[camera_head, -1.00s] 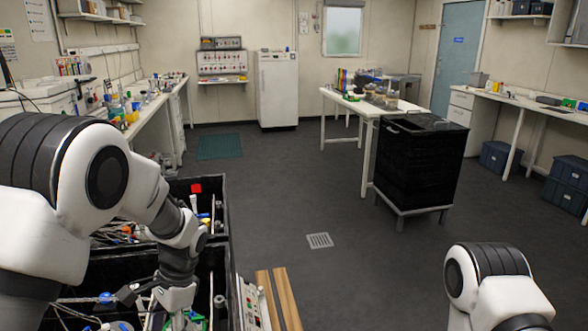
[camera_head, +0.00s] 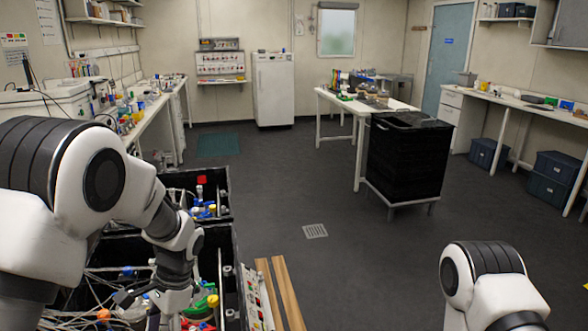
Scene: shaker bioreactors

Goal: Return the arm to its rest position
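My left arm (camera_head: 95,180) comes in from the left and bends down over a black crate (camera_head: 228,258) at the bottom left. Its wrist (camera_head: 172,268) hangs over the crate's contents. My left gripper (camera_head: 158,312) is at the bottom edge, dark and partly cut off; its fingers are not clear enough to tell open from shut. No held thing can be made out. My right arm (camera_head: 487,275) shows only as a white and black joint at the bottom right; its gripper is out of view.
A second black crate (camera_head: 226,190) lies behind the first. A panel (camera_head: 254,300) and wooden slats (camera_head: 285,292) are right of the crates. A black cart (camera_head: 408,160) stands by a white table (camera_head: 336,105). The middle floor is clear.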

